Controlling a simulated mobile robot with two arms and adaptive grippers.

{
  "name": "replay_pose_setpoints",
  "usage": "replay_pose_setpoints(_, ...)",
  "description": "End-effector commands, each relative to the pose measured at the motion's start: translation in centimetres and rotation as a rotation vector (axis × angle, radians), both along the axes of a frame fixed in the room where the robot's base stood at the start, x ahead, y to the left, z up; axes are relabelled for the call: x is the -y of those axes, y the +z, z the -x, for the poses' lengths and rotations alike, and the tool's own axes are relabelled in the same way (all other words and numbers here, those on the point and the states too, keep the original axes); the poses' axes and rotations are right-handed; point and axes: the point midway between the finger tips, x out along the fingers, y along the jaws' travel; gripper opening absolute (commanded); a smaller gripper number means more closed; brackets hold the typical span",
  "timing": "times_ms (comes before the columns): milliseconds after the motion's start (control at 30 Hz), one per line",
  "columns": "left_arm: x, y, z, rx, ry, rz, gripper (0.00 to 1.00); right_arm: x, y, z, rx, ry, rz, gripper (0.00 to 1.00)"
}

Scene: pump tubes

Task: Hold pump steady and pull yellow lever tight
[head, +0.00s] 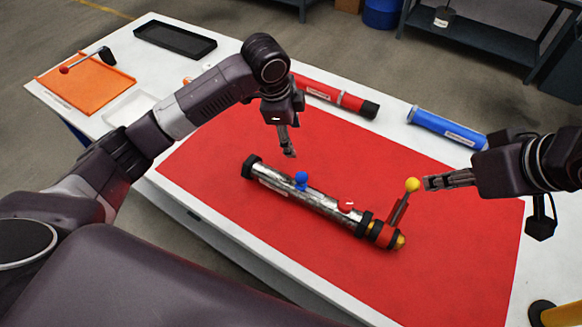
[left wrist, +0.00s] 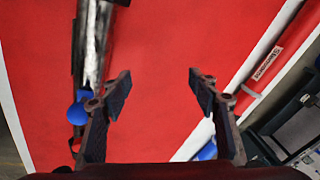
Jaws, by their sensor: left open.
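The silver pump tube (head: 325,207) lies on the red mat, with black and red rings at its right end. My left gripper (head: 290,155) is open and empty above the mat, behind the blue knob. In the left wrist view, its spread fingers (left wrist: 160,84) have bare mat between them; the pump (left wrist: 94,45) and blue knob (left wrist: 78,112) are at left. My right gripper (head: 426,184) is just right of the yellow ball; its finger gap is unclear.
The red mat (head: 215,175) covers most of the white table. A red tube (head: 335,95) and a blue tube (head: 446,128) lie behind the pump. A black tray (head: 175,40) and an orange board (head: 85,83) are at the far left. The mat in front of the pump is clear.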

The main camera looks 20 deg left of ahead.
Motion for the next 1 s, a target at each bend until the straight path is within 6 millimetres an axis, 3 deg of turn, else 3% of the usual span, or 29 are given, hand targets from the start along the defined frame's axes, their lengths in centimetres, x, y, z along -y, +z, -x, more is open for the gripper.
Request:
replay_pose_setpoints(100,2.2,-0.2,4.2,-0.099,-0.185,-0.073,0.55,0.0,0.0,0.0,0.000,0.000,0.000,0.29)
replay_pose_setpoints(200,3.0,-0.5,6.9,-0.163,-0.296,-0.118,0.55,0.0,0.0,0.0,0.000,0.000,0.000,0.29)
replay_pose_setpoints(333,3.3,-0.7,8.9,-0.207,-0.377,-0.148,0.55,0.0,0.0,0.0,0.000,0.000,0.000,0.29)
replay_pose_setpoints(467,3.3,-1.6,9.5,-0.222,-0.401,-0.154,0.55,0.0,0.0,0.0,0.000,0.000,0.000,0.29)
replay_pose_setpoints(800,3.3,-6.6,9.5,-0.221,-0.397,-0.153,0.55,0.0,0.0,0.0,0.000,0.000,0.000,0.29)
replay_pose_setpoints(1000,3.4,-8.2,9.4,-0.218,-0.396,-0.152,0.55,0.0,0.0,0.0,0.000,0.000,0.000,0.29)
